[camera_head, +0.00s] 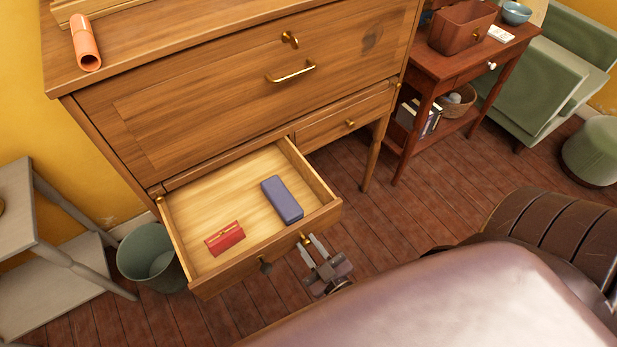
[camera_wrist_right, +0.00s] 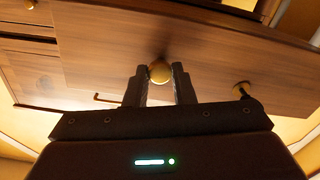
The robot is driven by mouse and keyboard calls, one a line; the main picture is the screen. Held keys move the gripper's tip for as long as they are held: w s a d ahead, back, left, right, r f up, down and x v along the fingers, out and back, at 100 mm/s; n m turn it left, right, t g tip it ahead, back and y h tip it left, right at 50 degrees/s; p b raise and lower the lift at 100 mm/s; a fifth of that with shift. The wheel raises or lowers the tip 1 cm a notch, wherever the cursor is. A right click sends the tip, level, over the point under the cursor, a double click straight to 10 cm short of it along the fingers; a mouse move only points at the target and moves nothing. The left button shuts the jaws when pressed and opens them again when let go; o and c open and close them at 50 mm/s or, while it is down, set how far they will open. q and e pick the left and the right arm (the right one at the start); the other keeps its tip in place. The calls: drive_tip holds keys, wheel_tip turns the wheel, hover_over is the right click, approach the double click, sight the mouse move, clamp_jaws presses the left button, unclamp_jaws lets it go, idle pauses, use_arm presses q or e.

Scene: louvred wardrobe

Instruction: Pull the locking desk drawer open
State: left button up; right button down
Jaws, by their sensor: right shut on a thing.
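The desk drawer (camera_head: 240,262) is pulled well out of the wooden desk (camera_head: 200,95), and its pale inside shows. A red case (camera_head: 225,238) and a blue-grey box (camera_head: 282,200) lie in it. My right gripper (camera_head: 309,243) is at the drawer's front, shut on its round brass knob (camera_wrist_right: 159,72). In the right wrist view the two dark fingers stand on either side of the knob. A brass fitting with a dark piece hanging from it (camera_head: 265,266) sits on the same front, beside the knob; it also shows in the right wrist view (camera_wrist_right: 242,90). My left gripper is not in view.
A second, closed drawer (camera_head: 345,120) is to the right. A grey-green bin (camera_head: 150,255) stands close to the open drawer's left side. A grey shelf table (camera_head: 35,240) is at far left. A brown leather seat (camera_head: 560,240) is at lower right. A red-brown side table (camera_head: 455,75) stands beyond.

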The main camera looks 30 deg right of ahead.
drive_tip(key=c, duration=1.2)
unclamp_jaws()
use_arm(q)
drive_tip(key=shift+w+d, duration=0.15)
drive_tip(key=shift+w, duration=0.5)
use_arm(e)
drive_tip(key=s, duration=0.7)
drive_tip(key=shift+s+d, duration=0.15)
drive_tip(key=shift+s, duration=0.25)
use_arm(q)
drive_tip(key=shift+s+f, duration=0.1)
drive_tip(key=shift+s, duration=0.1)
